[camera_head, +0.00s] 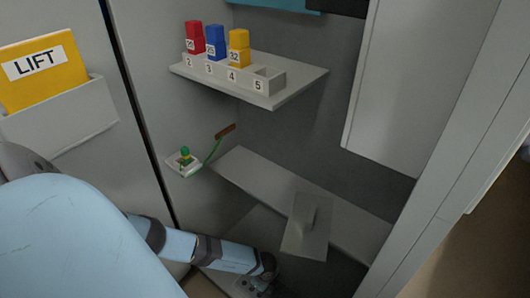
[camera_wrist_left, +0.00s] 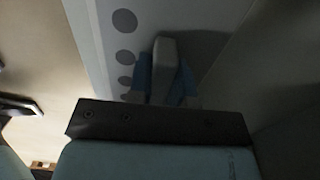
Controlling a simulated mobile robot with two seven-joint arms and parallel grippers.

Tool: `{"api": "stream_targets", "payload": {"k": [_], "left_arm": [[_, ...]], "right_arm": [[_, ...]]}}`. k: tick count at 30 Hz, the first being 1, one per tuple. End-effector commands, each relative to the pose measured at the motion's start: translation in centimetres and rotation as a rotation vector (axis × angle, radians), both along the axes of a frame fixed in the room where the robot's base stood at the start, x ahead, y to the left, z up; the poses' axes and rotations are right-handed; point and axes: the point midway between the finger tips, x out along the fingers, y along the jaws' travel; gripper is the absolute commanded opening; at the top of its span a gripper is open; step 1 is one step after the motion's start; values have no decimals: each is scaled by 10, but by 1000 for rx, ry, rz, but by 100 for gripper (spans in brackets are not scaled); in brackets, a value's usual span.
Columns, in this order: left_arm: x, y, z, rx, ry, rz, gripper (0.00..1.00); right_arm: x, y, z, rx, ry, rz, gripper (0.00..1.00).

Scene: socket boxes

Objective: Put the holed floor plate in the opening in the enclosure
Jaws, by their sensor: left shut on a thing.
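In the left wrist view my left gripper (camera_wrist_left: 165,88) is shut on a grey upright grip (camera_wrist_left: 165,58). The grip stands against a pale plate (camera_wrist_left: 105,12) with several dark round holes, the holed floor plate. In the head view my left gripper (camera_head: 268,268) is low in the enclosure, and a pale piece of the plate (camera_head: 226,277) shows beneath it, mostly hidden by my arm. The dark area (camera_head: 250,228) in the enclosure's floor, in front of a pale strip (camera_head: 262,168), looks like the opening; its near side is hidden. My right gripper is not in view.
A plain grey plate (camera_head: 299,240) with a small upright grip lies across the strip. A shelf (camera_head: 290,94) above holds a numbered rack with red, blue and yellow blocks. A small box (camera_head: 184,168) with a green wire is on the left wall. A white panel (camera_head: 400,90) hangs at right.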

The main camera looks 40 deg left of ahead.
Motion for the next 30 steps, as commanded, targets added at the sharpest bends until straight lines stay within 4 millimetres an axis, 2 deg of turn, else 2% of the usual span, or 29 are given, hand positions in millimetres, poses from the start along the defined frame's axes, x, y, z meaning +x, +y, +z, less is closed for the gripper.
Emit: {"api": "stream_targets", "payload": {"k": [8, 18, 30], "left_arm": [[0, 0, 0, 0, -1, 0, 0], [0, 0, -14, -1, -1, 1, 0], [0, 0, -12, -1, 0, 1, 0]], "right_arm": [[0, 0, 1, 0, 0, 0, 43], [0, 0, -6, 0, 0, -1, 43], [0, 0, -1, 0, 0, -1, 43]]}}
